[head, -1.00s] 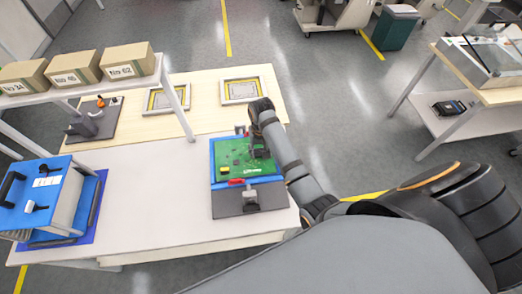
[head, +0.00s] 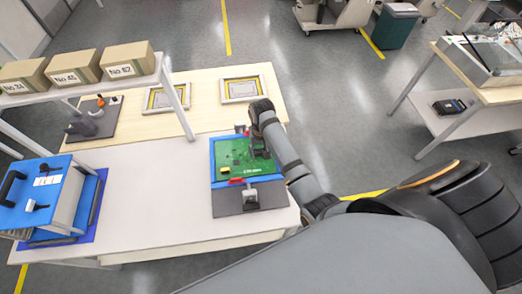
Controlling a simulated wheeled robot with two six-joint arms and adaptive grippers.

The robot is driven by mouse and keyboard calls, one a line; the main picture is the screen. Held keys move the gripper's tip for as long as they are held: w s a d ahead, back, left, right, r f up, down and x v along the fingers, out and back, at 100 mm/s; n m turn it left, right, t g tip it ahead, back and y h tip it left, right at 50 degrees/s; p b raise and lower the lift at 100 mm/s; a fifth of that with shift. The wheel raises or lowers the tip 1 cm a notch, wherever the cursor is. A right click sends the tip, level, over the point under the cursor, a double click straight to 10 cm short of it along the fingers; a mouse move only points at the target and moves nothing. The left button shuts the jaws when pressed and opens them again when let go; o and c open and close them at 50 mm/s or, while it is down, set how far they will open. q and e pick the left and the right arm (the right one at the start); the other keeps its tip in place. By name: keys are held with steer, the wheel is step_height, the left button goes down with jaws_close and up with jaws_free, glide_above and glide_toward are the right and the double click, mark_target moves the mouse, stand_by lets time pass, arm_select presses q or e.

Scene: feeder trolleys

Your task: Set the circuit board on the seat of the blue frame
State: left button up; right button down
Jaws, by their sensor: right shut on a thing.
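The green circuit board (head: 234,160) lies over the blue frame (head: 217,186) on the white bench top. The frame has a dark grey base (head: 228,202) and red pieces at its front and back edges. My right gripper (head: 259,151) comes down at the board's right edge and is shut on it. Its fingertips are mostly hidden by the wrist. I cannot tell whether the board rests flat on the seat or hovers just above it. My left gripper is not in view.
A blue case (head: 50,202) stands at the bench's left on a blue mat. Numbered boxes (head: 130,61) sit on a raised shelf. Two yellow-edged framed plates (head: 240,88) lie at the back. The bench middle (head: 150,190) is clear.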

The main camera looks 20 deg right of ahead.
steer(key=shift+f, duration=0.2)
steer(key=c, duration=0.6)
jaws_free()
step_height(320, 180, up, 8)
steer(key=shift+f, duration=0.25)
